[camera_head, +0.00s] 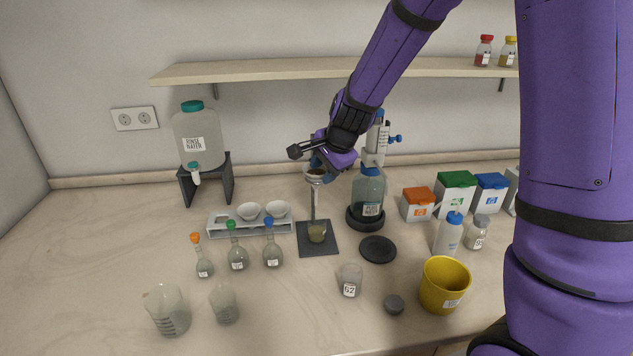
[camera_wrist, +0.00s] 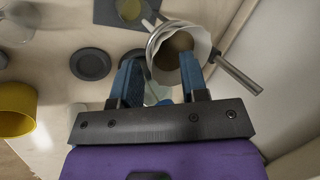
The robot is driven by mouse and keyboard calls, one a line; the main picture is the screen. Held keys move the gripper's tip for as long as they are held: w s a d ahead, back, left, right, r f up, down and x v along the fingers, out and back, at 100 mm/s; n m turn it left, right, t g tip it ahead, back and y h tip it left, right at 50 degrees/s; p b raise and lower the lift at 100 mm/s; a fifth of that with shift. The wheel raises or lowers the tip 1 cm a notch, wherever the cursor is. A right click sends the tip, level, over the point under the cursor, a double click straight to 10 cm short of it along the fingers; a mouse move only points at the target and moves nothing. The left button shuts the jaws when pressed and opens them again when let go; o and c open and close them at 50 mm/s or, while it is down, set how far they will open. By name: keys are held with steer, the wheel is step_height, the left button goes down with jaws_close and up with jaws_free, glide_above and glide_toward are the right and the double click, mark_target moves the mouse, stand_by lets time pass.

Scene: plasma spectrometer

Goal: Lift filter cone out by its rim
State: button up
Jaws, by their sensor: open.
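The filter cone (camera_head: 314,181), white with brown contents, sits in the ring of a slim stand (camera_head: 314,205). In the wrist view the cone (camera_wrist: 201,43) is ahead of my gripper (camera_wrist: 160,62), with a metal ring and rod (camera_wrist: 238,76) beside it. My gripper (camera_head: 317,164) is open, its two blue fingers over the near side of the cone. The right finger overlaps the near rim in the picture; the left finger is left of the cone. Whether either touches the rim I cannot tell. My gripper hides part of the cone in the head view.
A small beaker (camera_head: 317,233) with yellowish liquid stands on the dark base (camera_head: 318,249) below. A clear bottle with a blue cap (camera_head: 369,188) is close right of the stand. A rack with white bowls (camera_head: 249,210) is left. A shelf (camera_head: 270,70) runs behind.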

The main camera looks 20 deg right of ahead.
jaws_close()
stand_by(0.6)
